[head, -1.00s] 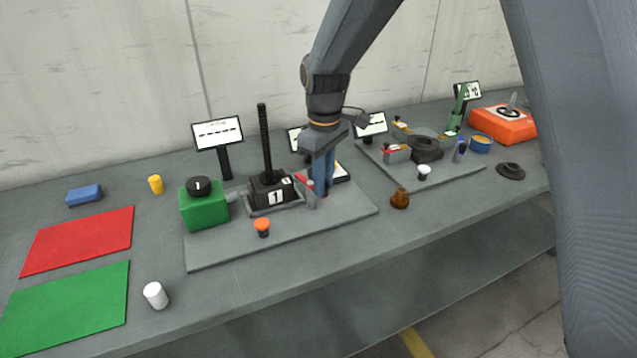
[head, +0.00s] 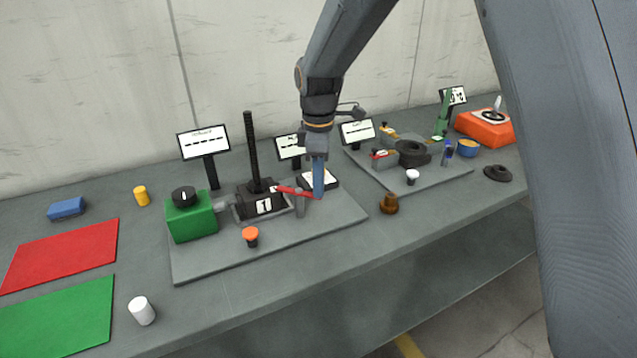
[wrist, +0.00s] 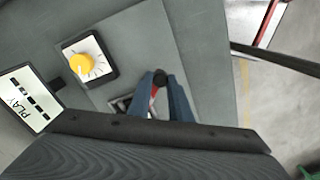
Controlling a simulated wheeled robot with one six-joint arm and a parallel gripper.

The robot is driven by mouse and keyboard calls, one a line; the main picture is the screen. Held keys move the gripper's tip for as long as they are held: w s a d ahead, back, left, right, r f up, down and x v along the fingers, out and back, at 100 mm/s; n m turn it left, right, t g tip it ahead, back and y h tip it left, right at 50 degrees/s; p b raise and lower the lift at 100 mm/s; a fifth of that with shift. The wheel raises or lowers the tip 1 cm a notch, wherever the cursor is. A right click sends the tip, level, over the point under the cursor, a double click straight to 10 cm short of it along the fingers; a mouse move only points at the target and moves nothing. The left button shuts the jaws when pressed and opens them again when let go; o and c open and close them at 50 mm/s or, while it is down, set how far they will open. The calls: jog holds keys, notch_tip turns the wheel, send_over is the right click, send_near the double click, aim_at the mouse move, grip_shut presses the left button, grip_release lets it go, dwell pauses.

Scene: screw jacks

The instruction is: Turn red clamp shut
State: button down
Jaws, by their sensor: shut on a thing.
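The red clamp (head: 293,190) is a red lever on a grey post, beside the black jack block marked 1 (head: 264,206). Its lever lies roughly level, from the block's top right edge out to my gripper. My gripper (head: 318,194) points down with its blue fingers shut on the lever's outer end. In the wrist view, the red lever (wrist: 158,87) with its dark end sits between the fingers (wrist: 160,92). My gripper's body hides most of the clamp in that view.
A green box (head: 192,222) with a black knob and an orange button (head: 250,235) stand left on the same plate. A yellow dial (wrist: 82,64) is close beside my gripper. A brown knob-like piece (head: 388,204) stands right. A tall black screw rises from the block.

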jog(key=shift+w+r, duration=0.1)
jog(key=shift+r, duration=0.05)
jog(key=c, duration=1.6)
grip_release()
jog(key=shift+r+b, duration=1.15)
jog(key=shift+r, duration=2.7)
